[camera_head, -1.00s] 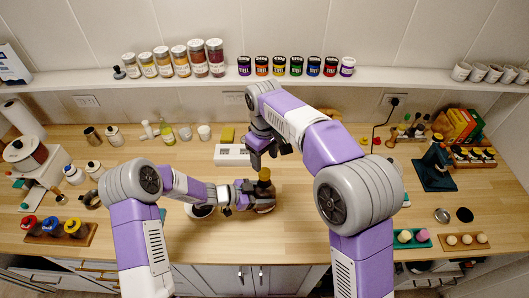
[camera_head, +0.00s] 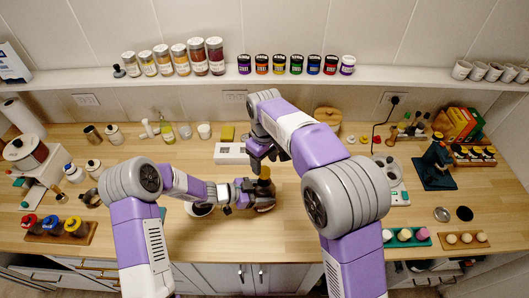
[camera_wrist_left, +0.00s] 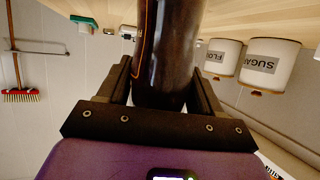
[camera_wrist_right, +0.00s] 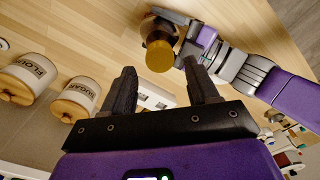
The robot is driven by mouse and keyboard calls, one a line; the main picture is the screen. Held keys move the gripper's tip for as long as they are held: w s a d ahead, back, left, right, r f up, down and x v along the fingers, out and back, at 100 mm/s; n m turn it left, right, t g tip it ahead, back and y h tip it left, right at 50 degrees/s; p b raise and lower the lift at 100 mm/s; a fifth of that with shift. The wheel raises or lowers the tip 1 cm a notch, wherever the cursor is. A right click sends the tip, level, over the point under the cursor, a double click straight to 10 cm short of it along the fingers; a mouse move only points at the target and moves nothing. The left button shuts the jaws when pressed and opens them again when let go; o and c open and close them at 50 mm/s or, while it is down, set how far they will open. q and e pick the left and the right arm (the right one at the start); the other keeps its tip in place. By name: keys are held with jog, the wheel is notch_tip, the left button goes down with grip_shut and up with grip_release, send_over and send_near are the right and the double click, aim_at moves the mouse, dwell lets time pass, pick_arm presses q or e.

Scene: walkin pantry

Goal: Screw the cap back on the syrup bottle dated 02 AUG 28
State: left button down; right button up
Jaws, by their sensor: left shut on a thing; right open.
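A dark brown syrup bottle (camera_head: 265,199) stands on the counter, with my left gripper (camera_head: 246,195) shut on its side. The left wrist view shows the dark bottle (camera_wrist_left: 172,45) between the jaws of my left gripper (camera_wrist_left: 163,85). An amber-gold round cap (camera_wrist_right: 160,57) shows at the top of the bottle; whether it is fully seated I cannot tell. My right gripper (camera_wrist_right: 160,72) is open and empty, pointing toward the cap from a short distance. No date is readable.
A white device (camera_head: 230,154) lies behind the bottle. A dark-rimmed bowl (camera_head: 199,210) is beside my left gripper. Flour (camera_wrist_right: 29,75) and sugar (camera_wrist_right: 75,98) canisters stand at the back. A tray of coloured-lid bottles (camera_head: 58,231) is front left. The front centre counter is clear.

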aim_at(264, 170)
pick_arm(q)
jog(key=shift+f, duration=0.1)
pick_arm(e)
jog(key=shift+f, duration=1.9)
jog(key=shift+c, duration=0.3)
grip_shut()
jog(key=shift+o, duration=1)
grip_release()
notch_tip(264, 170, up, 12)
